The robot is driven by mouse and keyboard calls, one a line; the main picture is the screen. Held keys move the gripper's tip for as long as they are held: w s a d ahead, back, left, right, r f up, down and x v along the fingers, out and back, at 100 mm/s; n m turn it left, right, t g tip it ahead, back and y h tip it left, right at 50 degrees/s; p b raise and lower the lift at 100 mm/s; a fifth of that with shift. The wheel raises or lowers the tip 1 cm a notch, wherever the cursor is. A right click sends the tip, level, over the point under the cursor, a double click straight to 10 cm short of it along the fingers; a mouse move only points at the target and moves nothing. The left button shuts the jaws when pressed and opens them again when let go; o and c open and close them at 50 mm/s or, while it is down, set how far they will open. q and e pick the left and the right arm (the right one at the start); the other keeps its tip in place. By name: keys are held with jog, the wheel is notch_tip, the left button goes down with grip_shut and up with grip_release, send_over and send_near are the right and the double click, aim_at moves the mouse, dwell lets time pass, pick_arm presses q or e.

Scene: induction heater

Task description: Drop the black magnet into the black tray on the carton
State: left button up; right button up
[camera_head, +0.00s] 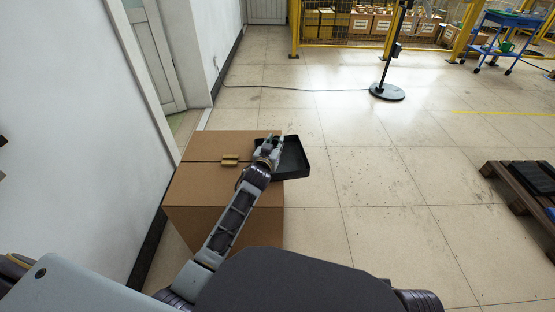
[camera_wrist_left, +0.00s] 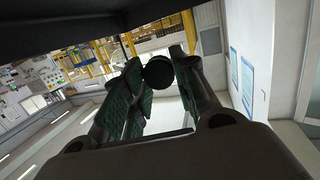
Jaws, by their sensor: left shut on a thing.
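The brown carton (camera_head: 195,188) stands on the floor by the wall. The black tray (camera_head: 296,168) lies at the right side of its top and reaches past the carton's right edge. My left gripper (camera_head: 270,147) is over the tray's left part, close to its left edge; its height above the tray is hard to judge. In the left wrist view, my left gripper (camera_wrist_left: 158,78) is shut on the black magnet (camera_wrist_left: 158,72), a round dark piece between the fingertips. The magnet cannot be made out in the head view. My right gripper is not in view.
A wooden pallet (camera_head: 520,185) with a dark item is at the far right. A black stand (camera_head: 387,91) is farther back. The floor right of the carton is clear.

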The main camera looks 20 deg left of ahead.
pick_arm(q)
jog(key=o, duration=0.8)
jog(key=shift+s, duration=0.1)
jog(key=shift+s+d+r, duration=0.1)
jog(key=shift+s+r, duration=0.2)
jog(key=shift+s, duration=1.65)
jog(key=shift+s+a+r, duration=0.1)
jog(key=shift+s+r, duration=0.15)
jog(key=shift+s, duration=1.65)
jog(key=shift+s+d+r, duration=0.1)
jog(key=shift+s+r, duration=0.2)
jog(key=shift+s, duration=1.65)
